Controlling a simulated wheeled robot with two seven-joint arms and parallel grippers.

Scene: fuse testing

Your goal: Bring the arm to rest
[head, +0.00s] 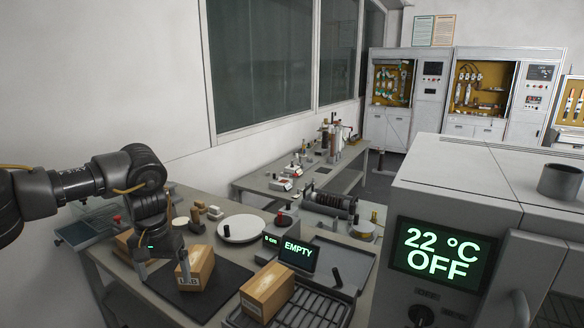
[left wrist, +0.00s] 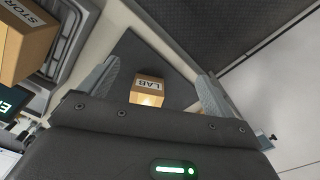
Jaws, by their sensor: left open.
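My left gripper (head: 163,258) is open above the dark mat (head: 215,298) at the lower left of the head view. A cardboard box marked LAB (head: 200,270) sits on that mat, beside the gripper in the head view. In the left wrist view the LAB box (left wrist: 147,92) shows between the two spread fingers (left wrist: 155,85), with gaps on both sides, so nothing is held. My left arm comes in bent from the left edge. My right gripper is not in view.
Another cardboard box (head: 268,290) stands on a black rack at the bench front. A white round plate (head: 241,229), a display reading EMPTY (head: 298,252) and a grey tray crowd the bench. A large grey oven reading 22 °C OFF (head: 437,252) stands at right.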

